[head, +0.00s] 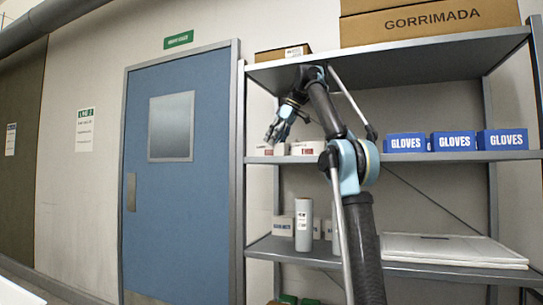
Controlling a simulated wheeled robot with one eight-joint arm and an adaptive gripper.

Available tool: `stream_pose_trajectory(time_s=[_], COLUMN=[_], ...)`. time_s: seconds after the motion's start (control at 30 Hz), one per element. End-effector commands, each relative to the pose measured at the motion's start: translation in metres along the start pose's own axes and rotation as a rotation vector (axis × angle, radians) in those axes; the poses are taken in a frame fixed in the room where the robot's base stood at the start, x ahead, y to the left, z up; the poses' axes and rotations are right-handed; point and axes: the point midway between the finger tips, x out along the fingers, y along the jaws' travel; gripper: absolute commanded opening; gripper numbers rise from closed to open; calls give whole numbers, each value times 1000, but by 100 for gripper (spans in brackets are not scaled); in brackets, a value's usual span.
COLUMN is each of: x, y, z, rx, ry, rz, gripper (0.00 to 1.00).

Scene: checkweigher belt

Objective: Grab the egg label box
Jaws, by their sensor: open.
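My gripper (271,138) is open and empty. It is in front of the middle shelf's left end, pointing down and left, just above a small white box with red print (264,150). I cannot tell whether it touches that box. A second white box with red print (306,148) sits just to the right, partly behind my arm. The print on these boxes is too small to read, so I cannot tell which is the egg label box.
Several blue GLOVES boxes (453,141) stand at the right of the middle shelf (420,156). Brown cartons (432,20) are on the top shelf (430,52), above my arm. White flat sheets (455,249) lie on the lower shelf. A blue door (160,220) is left.

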Motion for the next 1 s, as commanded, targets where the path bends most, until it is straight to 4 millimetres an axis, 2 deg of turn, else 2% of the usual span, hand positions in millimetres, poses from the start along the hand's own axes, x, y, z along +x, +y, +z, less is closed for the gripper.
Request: stream_pose_trajectory(time_s=[0.2, 0.33, 1.0], x=[21, 28, 32], y=[0, 0, 0], z=[0, 0, 2], rx=[0, 0, 1], ry=[0, 0, 0], rz=[1, 1, 1], gripper=[72, 72, 72])
